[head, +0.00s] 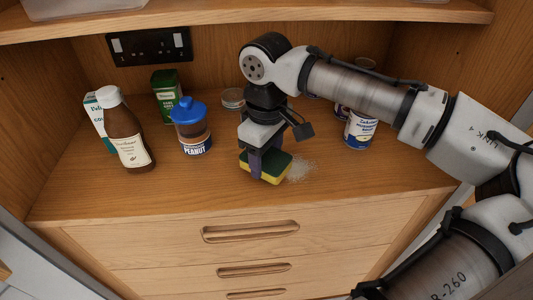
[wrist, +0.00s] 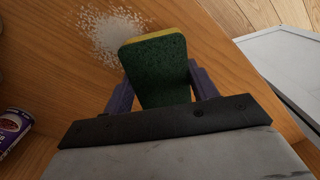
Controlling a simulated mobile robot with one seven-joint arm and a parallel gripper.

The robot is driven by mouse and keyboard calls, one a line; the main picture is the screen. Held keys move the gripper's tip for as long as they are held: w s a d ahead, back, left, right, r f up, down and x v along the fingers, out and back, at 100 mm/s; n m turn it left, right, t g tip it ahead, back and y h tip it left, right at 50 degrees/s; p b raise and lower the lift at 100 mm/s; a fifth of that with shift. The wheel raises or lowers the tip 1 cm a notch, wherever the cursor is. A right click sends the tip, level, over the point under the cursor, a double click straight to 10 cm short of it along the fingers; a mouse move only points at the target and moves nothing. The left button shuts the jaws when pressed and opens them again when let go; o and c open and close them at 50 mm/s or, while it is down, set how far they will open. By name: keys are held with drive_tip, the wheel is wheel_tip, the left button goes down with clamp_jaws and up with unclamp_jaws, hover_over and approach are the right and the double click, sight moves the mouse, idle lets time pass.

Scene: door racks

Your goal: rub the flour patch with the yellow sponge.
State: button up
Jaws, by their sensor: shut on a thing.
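The yellow sponge (head: 272,177) has a dark green scouring side, which faces up. My gripper (head: 263,166) is shut on it from above, near the front of the wooden worktop. In the wrist view the sponge (wrist: 158,70) sits between the two purple fingers of my gripper (wrist: 157,88). The flour patch (head: 299,170) is a scatter of white grains on the wood, just right of the sponge in the head view. In the wrist view the flour patch (wrist: 108,33) lies beside the sponge's upper left edge. I cannot tell whether the sponge touches the wood.
A brown bottle (head: 128,135), a blue-lidded peanut jar (head: 191,128) and a green tin (head: 167,95) stand to the left. A blue-and-white can (head: 359,130) stands right, under my arm. A shelf (head: 240,14) hangs above. The worktop's front is clear above the drawers (head: 250,232).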

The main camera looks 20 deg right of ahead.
sight(281, 155)
drive_tip(key=shift+f+b, duration=0.45)
drive_tip(key=shift+f, duration=0.55)
drive_tip(key=shift+s+d+r+p, duration=0.1)
drive_tip(key=shift+s+d+p, duration=0.2)
drive_tip(key=shift+d, duration=0.4)
drive_tip(key=shift+s+d+r+p, duration=0.1)
drive_tip(key=shift+d+p, duration=0.3)
drive_tip(key=shift+d, duration=0.25)
drive_tip(key=shift+s+d+f+p, duration=0.1)
drive_tip(key=shift+s+d+p, duration=0.15)
drive_tip(key=shift+d, duration=0.6)
drive_tip(key=shift+s+d+f+p, duration=0.15)
drive_tip(key=shift+s+d, duration=0.1)
drive_tip(key=shift+d, duration=0.55)
drive_tip(key=shift+s+d+r+p, duration=0.1)
drive_tip(key=shift+s+d+p, duration=0.15)
drive_tip(key=shift+d, duration=0.6)
drive_tip(key=shift+s+d+p, duration=0.25)
drive_tip(key=shift+d, duration=0.75)
drive_tip(key=shift+s+d+p, duration=0.2)
drive_tip(key=shift+s+d, duration=0.05)
drive_tip(key=shift+d, duration=0.7)
drive_tip(key=shift+a+f, duration=0.1)
